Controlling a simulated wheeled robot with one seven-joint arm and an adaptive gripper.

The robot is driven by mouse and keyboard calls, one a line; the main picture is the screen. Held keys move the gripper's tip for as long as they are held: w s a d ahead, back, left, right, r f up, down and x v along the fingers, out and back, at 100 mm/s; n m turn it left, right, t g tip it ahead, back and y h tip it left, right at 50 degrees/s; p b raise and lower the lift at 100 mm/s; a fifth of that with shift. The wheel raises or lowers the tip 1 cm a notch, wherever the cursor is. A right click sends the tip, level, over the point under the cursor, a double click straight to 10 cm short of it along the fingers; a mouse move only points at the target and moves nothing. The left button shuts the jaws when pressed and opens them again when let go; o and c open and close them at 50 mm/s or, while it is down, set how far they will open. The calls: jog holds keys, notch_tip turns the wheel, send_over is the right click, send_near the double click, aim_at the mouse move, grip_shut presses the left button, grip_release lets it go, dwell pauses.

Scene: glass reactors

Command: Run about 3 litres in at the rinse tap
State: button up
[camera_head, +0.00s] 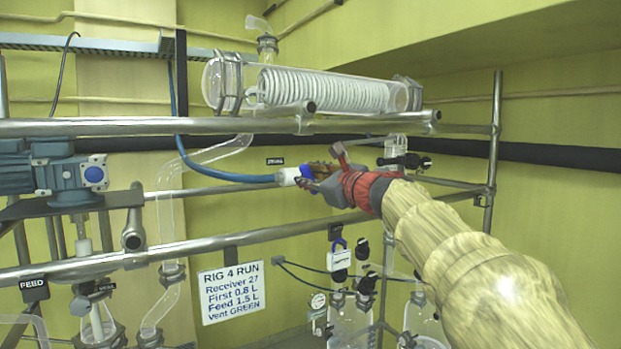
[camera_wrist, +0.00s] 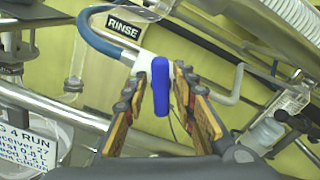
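The rinse tap has a white body (camera_head: 288,177) fed by a blue hose (camera_head: 225,174) from the left. Its blue lever (camera_wrist: 161,86) points toward the wrist camera and also shows in the head view (camera_head: 306,172). A black RINSE label (camera_head: 275,161) is beside it, also seen in the wrist view (camera_wrist: 124,26). My gripper (camera_head: 318,175) is at the tap, coming from the right. In the wrist view its fingers (camera_wrist: 160,78) stand apart on either side of the lever, with gaps visible. A grey bent pipe (camera_wrist: 234,88) runs to the right behind the fingers.
Steel rails (camera_head: 180,255) cross below and above the tap. A glass coil condenser (camera_head: 325,90) lies above. A RIG 4 RUN sign (camera_head: 231,291) hangs below left. A blue motor (camera_head: 70,175) is at far left.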

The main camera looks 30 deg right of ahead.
jog(key=shift+o, duration=0.6)
jog(key=shift+s, duration=0.35)
jog(key=s, duration=1.1)
jog(key=shift+s+d, duration=0.15)
jog(key=shift+d, duration=0.05)
dwell(5.8)
